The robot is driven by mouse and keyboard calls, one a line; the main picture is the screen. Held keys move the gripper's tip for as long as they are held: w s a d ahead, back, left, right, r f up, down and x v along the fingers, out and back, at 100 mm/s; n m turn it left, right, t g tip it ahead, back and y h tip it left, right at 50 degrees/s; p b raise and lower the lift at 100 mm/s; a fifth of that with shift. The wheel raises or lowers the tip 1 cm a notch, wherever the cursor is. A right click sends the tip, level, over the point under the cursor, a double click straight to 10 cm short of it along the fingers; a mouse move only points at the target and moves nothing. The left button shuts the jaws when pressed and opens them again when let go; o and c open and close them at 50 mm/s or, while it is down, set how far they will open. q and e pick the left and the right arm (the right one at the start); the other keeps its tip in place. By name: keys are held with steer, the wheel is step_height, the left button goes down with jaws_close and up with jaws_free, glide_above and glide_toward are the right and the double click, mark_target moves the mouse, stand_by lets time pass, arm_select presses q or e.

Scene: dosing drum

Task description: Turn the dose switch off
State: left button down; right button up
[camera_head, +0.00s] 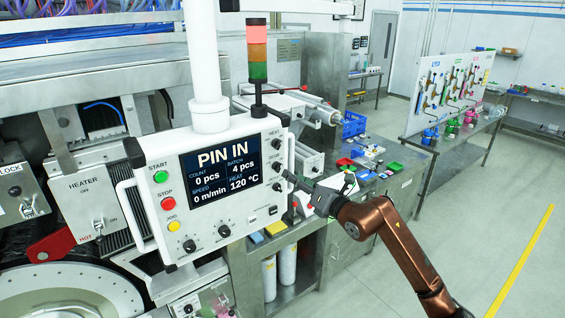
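The white control panel (215,178) hangs from a white post, and its screen (222,168) reads PIN IN, 0 pcs, 4 pcs, 0 m/min and 120 °C. A column of small dark switches runs down the panel's right side. The middle one, whose tiny label seems to read DOSE, is the dose switch (277,167); its position is too small to tell. My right gripper (291,181) is at the panel's right edge, pointing left toward the lower switches. Its fingertips are small and dark there, so contact and opening are unclear. My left gripper is out of view.
A white handle (291,158) runs along the panel's right edge, close to my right gripper. Start, stop and jog buttons (165,203) are on the panel's left. A workbench (385,190) with colored parts stands behind my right arm. Open floor lies at the right.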

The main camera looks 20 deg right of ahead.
mark_target(281, 166)
steer(key=p+x, duration=0.1)
steer(key=x, duration=0.1)
steer(key=p+x, duration=0.1)
steer(key=x, duration=0.1)
steer(key=r+x, duration=0.1)
steer(key=x, duration=0.1)
steer(key=shift+w+p, duration=0.3)
steer(key=shift+p, duration=0.1)
steer(key=shift+w+a+f, duration=0.15)
steer(key=shift+w+a, duration=0.05)
steer(key=shift+w, duration=0.35)
steer(key=shift+c, duration=0.5)
jaws_close()
